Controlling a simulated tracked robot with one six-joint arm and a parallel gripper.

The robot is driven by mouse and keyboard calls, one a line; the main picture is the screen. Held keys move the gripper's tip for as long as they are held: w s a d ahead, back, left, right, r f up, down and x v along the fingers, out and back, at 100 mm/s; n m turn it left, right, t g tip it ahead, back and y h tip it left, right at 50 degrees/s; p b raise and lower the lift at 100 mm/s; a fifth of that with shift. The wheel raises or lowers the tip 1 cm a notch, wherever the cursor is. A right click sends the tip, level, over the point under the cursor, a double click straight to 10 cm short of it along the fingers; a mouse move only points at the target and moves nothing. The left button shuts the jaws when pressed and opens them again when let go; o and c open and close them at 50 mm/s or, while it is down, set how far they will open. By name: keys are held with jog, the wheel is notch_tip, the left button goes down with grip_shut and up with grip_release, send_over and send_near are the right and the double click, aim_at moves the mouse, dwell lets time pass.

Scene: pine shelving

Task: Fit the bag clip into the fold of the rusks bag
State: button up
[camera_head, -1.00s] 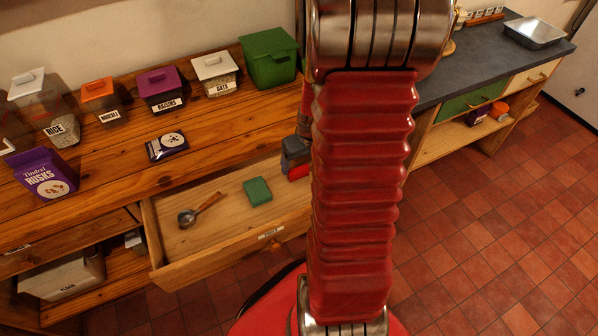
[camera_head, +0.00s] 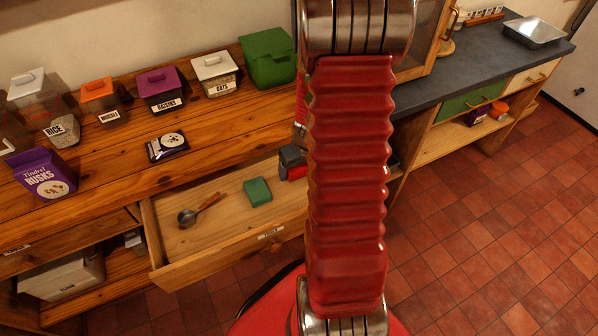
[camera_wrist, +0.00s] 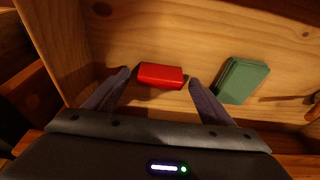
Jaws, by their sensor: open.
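The purple rusks bag (camera_head: 45,175) stands on the wooden counter at the far left. A small red block-like piece (camera_wrist: 161,75), which looks like the bag clip, lies in the open drawer; it also shows in the head view (camera_head: 297,173). My gripper (camera_wrist: 159,78) is open, its two dark fingers pointing into the drawer, one on either side of the red piece. I cannot tell whether the fingers touch it. In the head view the gripper (camera_head: 293,157) is partly hidden behind my arm.
The drawer (camera_head: 225,240) also holds a green block (camera_head: 257,191) and a metal scoop (camera_head: 200,210) with a wooden handle. A dark packet (camera_head: 167,147) lies on the counter. Lidded containers and a green bin (camera_head: 269,58) line the back.

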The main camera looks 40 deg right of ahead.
aim_at(298, 169)
jog(key=shift+w+f, duration=0.15)
jog(key=shift+f, duration=0.5)
jog(key=c, duration=1.1)
jog(key=shift+r, duration=0.1)
jog(key=shift+c, duration=0.2)
notch_tip(298, 169, up, 8)
jog(key=shift+d+r, duration=0.1)
jog(key=shift+r, duration=0.85)
jog(key=shift+r, duration=0.1)
